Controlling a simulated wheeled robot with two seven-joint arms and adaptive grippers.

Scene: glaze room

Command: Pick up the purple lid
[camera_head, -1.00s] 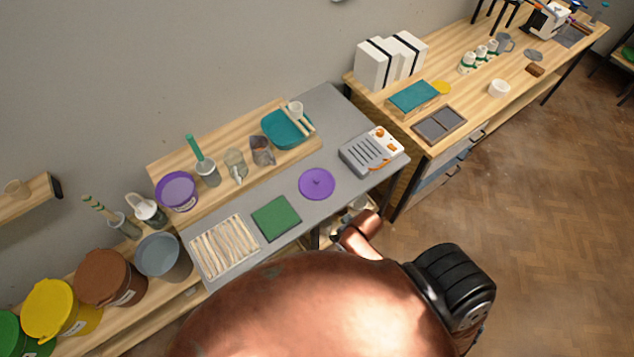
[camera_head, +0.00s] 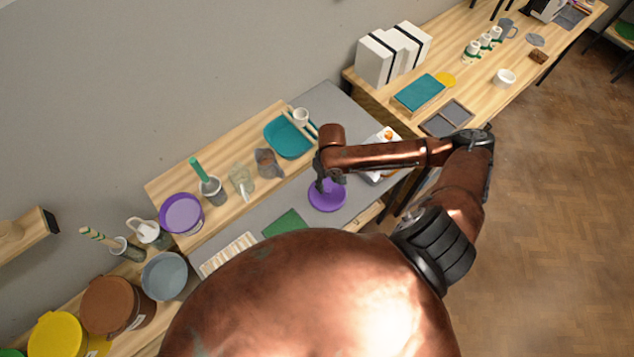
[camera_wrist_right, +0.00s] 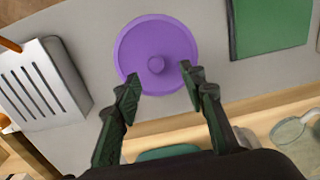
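The purple lid (camera_head: 327,196) is a flat round disc with a small round knob, lying on the grey worktop. In the right wrist view the lid (camera_wrist_right: 170,45) lies just beyond the fingertips. My right gripper (camera_head: 325,180) is over the lid in the head view, hiding part of it. In the right wrist view this gripper (camera_wrist_right: 160,80) is open and empty, its two fingertips apart on either side of the knob's near side. I cannot tell how high above the lid they are. My left gripper is not in view.
A green mat (camera_head: 286,223) lies beside the lid, and a grey slotted device (camera_wrist_right: 42,82) stands on its other side. A purple tub (camera_head: 181,213), cups and a teal tray (camera_head: 287,137) stand on the raised shelf behind.

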